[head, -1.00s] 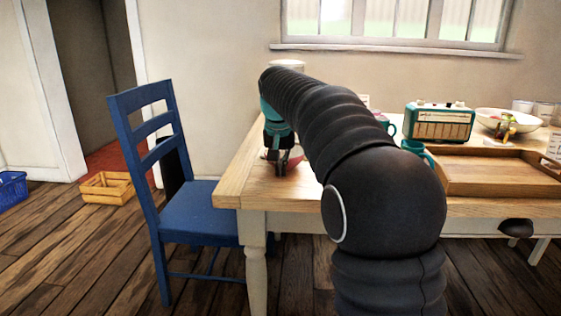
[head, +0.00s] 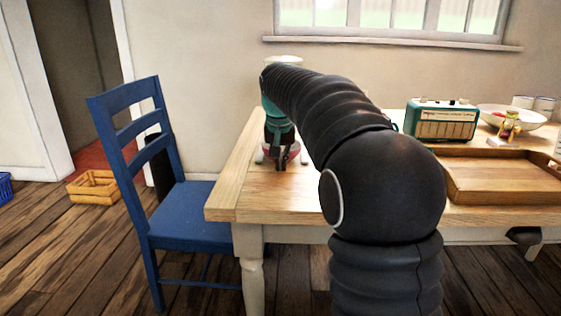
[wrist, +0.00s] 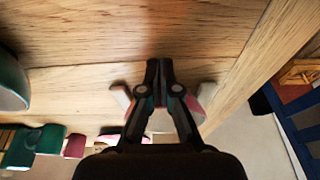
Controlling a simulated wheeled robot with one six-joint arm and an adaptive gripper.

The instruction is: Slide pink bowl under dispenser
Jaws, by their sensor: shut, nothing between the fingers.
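My gripper (head: 281,162) is shut and empty, low over the left end of the table. In the wrist view its closed fingertips (wrist: 159,66) point at the wood. The pink bowl (head: 295,151) shows only as a small pink patch right behind my fingers.
A blue chair (head: 183,222) stands at the table's left end. A wooden tray (head: 505,192), a teal radio (head: 443,121) and a white bowl (head: 535,122) are on the right. Bare wood lies in front of my gripper.

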